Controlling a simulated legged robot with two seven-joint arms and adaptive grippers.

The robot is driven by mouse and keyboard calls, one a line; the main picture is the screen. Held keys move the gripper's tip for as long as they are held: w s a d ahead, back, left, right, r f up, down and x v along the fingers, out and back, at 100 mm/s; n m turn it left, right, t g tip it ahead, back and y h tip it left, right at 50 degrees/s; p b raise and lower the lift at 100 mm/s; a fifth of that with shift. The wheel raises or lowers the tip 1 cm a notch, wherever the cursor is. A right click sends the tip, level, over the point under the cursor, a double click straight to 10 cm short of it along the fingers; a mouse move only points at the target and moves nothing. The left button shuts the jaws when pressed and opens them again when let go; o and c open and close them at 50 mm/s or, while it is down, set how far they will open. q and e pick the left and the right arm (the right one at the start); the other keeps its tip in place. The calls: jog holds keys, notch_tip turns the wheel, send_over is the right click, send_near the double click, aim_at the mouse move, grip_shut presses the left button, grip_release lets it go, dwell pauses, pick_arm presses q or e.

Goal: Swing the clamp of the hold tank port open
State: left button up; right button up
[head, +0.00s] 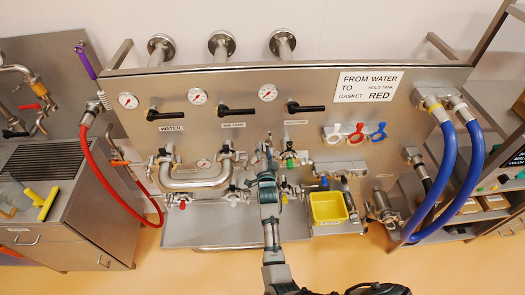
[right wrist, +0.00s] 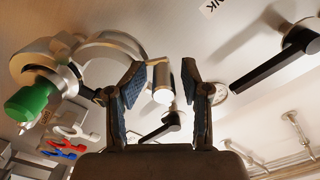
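My right gripper (head: 268,160) is in front of the middle of the steel panel, close to the port fittings beside a green-handled valve (head: 290,156). In the right wrist view the same gripper (right wrist: 161,75) has its two fingers apart. A short bright metal cylinder (right wrist: 163,82) shows between the fingertips, with gaps at both sides; I cannot tell if it belongs to the clamp. A pale ring-shaped fitting (right wrist: 85,55) and a green knob (right wrist: 28,102) are left of the fingers. The hold tank port's clamp cannot be made out clearly, as the gripper covers part of this area. My left gripper is out of view.
Black levers (head: 237,111) and gauges (head: 197,96) line the panel above. A curved steel pipe (head: 195,183) lies left, a yellow bin (head: 328,207) right. White, red and blue clips (head: 356,133) hang on the panel. Blue hoses (head: 447,175) hang at far right, a red hose (head: 100,178) at left.

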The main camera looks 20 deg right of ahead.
jog(key=shift+s+a+f, duration=0.1)
jog(key=shift+a, duration=0.3)
jog(key=shift+s, duration=0.35)
jog(key=v, duration=0.8)
